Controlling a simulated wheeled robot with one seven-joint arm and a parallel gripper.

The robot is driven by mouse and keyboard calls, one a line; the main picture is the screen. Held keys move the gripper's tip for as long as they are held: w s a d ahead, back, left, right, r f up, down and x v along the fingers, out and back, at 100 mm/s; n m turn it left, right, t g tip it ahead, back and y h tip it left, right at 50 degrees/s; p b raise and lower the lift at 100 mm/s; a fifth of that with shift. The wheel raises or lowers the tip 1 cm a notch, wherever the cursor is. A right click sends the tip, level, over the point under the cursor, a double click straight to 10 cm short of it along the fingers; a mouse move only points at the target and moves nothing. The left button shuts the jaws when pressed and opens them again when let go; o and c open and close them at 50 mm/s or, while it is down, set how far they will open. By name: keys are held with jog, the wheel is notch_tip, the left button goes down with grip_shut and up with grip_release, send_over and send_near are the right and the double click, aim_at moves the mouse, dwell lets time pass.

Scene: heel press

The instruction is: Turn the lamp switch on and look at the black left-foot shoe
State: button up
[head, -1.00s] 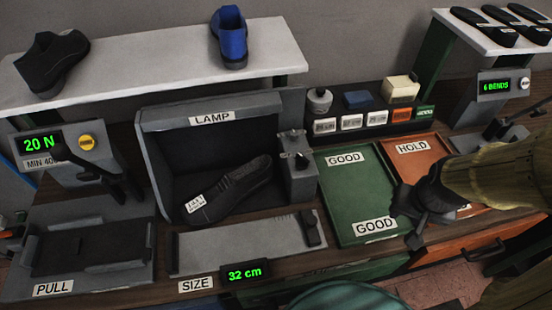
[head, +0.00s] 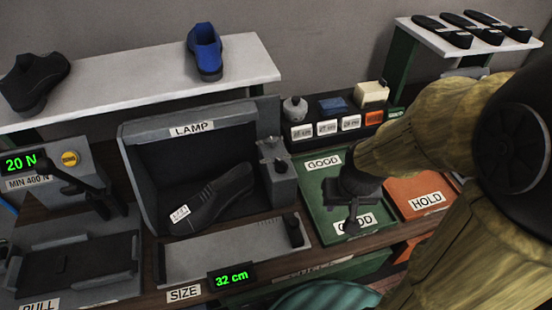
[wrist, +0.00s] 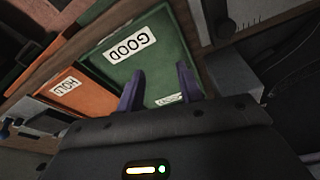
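The grey lamp box (head: 190,129) stands at the middle of the bench, its inside dark. A black shoe (head: 219,199) with a white tag lies in it, toe toward the lower left. The lamp switch (head: 270,156) is a small dark lever on the grey block at the box's right side. Another black shoe (head: 37,82) stands on the white shelf at the left; I cannot tell which foot either fits. My gripper (head: 352,224) hovers over the green GOOD tray, right of the switch. In the wrist view my gripper (wrist: 160,88) has its two fingers apart, with nothing between them.
A blue shoe (head: 205,52) stands on the white shelf (head: 130,75). The green GOOD tray (head: 316,205) and orange HOLD tray (head: 408,190) look empty. A size gauge (head: 220,250) reads 32 cm in front of the lamp box. The pull tester (head: 70,262) is at the left.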

jog(key=shift+o, duration=0.2)
jog(key=o, duration=0.3)
jog(key=shift+r, duration=0.1)
jog(key=shift+o, duration=0.7)
jog(key=shift+w+a+r+n+p, duration=0.2)
jog(key=shift+r+n+p, duration=0.1)
jog(key=shift+r+p, duration=0.1)
notch_tip(320, 180, up, 18)
jog(key=r+n+g+p, duration=0.1)
jog(key=n+g+p, duration=0.2)
jog(key=n+p, duration=1.95)
send_over(281, 162)
jog(key=b, duration=0.4)
jog(key=n, duration=0.4)
jog(key=shift+f, duration=0.35)
jog(key=shift+f, duration=0.1)
notch_tip(281, 162, down, 17)
jog(key=shift+f+p, duration=0.1)
jog(key=shift+p, duration=0.95)
